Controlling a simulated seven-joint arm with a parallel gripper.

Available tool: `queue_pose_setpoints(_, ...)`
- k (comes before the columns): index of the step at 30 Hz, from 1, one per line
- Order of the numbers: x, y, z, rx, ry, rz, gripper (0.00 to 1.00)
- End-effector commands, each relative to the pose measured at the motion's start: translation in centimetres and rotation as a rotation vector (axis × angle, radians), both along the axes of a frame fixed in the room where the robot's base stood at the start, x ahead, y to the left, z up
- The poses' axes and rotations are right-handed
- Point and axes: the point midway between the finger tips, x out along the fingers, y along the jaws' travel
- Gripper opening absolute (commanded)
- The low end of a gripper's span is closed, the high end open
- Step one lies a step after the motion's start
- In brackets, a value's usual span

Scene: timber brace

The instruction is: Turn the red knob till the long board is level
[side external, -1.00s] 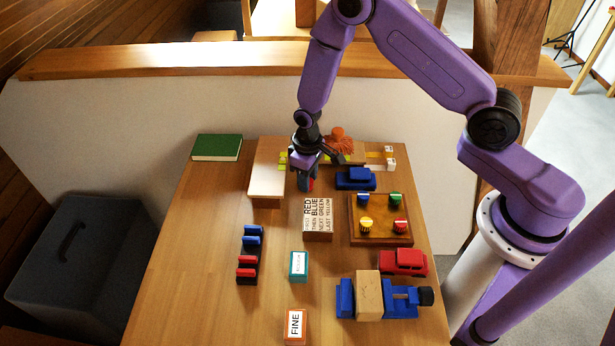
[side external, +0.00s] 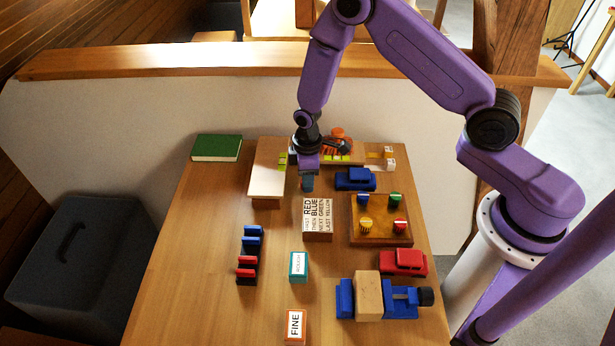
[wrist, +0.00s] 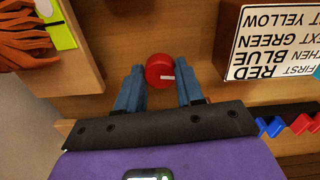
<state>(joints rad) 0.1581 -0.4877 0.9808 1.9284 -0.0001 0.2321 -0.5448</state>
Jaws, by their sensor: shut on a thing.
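The red knob (wrist: 159,71) is round with a small white mark on its rim, and shows between my two blue-grey fingers in the wrist view. My gripper (wrist: 159,88) is shut on it.
A white-topped block (side external: 267,172) stands close left of my gripper. The lettered sign block (side external: 318,220) stands just in front. A blue toy car (side external: 355,179) and a board of coloured knobs (side external: 381,239) are to the right. The front left of the table is clear.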

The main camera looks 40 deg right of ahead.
Motion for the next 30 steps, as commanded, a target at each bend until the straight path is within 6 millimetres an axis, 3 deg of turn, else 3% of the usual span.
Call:
queue_pose_setpoints(10, -0.1, -0.1, 0.0, -0.001, 0.003, 0.0, 0.07)
queue_pose_setpoints(11, -0.1, -0.1, 0.0, -0.001, 0.003, 0.0, 0.47)
queue_pose_setpoints(12, -0.1, -0.1, 0.0, -0.001, 0.003, 0.0, 0.6)
queue_pose_setpoints(13, -0.1, -0.1, 0.0, -0.001, 0.002, 0.0, 0.63)
queue_pose_setpoints(23, 0.0, 0.0, 0.2, 0.0, 0.0, -0.001, 0.63)
queue_pose_setpoints(30, 0.1, 0.0, 2.6, 0.001, -0.003, -0.001, 0.63)
